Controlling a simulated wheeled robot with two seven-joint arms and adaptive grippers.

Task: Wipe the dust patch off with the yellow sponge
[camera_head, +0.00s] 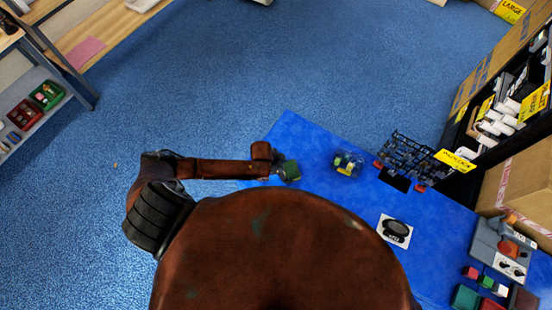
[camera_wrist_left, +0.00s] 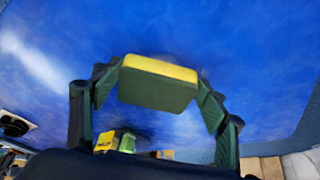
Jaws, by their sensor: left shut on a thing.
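My left gripper (camera_head: 283,168) reaches in from the left over the left part of the blue tabletop (camera_head: 290,130). In the left wrist view my left gripper (camera_wrist_left: 160,88) is shut on the yellow sponge (camera_wrist_left: 160,68), with its fingers on the sponge's two sides. The sponge has a yellow layer and a dark green layer. Whether it touches the tabletop I cannot tell. I cannot make out a dust patch for certain; a pale streak shows at the left of the wrist view and may be glare. My right gripper is not in view.
A clear container with small blocks (camera_head: 347,163) stands right of the gripper. Cardboard boxes (camera_head: 520,190) border the right. The tabletop around the sponge looks bare.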

